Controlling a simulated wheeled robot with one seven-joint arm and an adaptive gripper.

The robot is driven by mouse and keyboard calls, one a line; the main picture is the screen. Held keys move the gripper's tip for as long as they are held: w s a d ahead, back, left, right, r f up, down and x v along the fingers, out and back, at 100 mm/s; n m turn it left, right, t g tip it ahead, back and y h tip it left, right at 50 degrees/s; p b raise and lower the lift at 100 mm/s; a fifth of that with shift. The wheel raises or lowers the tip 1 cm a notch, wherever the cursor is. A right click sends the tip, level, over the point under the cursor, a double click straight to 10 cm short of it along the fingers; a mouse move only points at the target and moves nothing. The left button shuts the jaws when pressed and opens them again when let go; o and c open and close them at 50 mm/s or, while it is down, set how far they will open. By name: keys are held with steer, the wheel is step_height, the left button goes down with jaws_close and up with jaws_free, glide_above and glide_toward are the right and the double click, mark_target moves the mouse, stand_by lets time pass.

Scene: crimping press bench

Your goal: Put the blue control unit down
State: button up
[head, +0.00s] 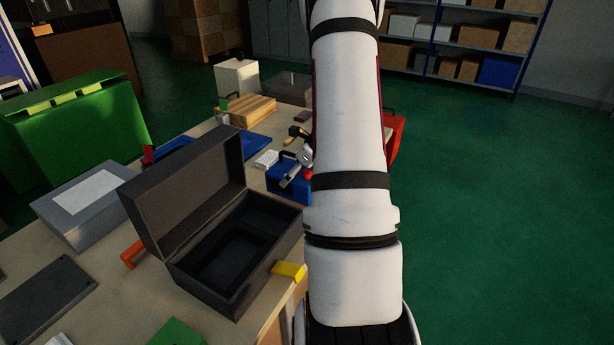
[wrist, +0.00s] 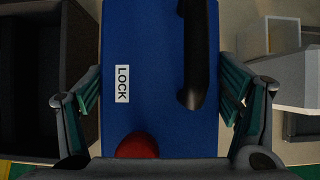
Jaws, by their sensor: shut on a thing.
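The blue control unit (head: 287,188) is beside the open black case, near the bench's right edge in the head view; my arm covers part of it. In the wrist view the blue control unit (wrist: 150,60) fills the middle, with a white LOCK label, a black handle and a red knob. My gripper (wrist: 162,95) is shut on it, one finger at each side. In the head view part of my gripper (head: 297,171) shows over the unit. I cannot tell whether its underside touches the bench.
The open black case (head: 283,247) stands left of the unit and also shows in the wrist view (wrist: 48,75). A small white object (head: 266,159) and a wooden block (head: 247,109) lie behind. A red object (head: 395,137) shows behind my arm. Green floor lies right.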

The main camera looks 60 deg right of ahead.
steer(key=shift+w, duration=0.3)
steer(key=shift+f, duration=1.65)
steer(key=shift+f, duration=0.1)
steer(key=o, duration=1.9)
steer(key=shift+s+f, duration=0.1)
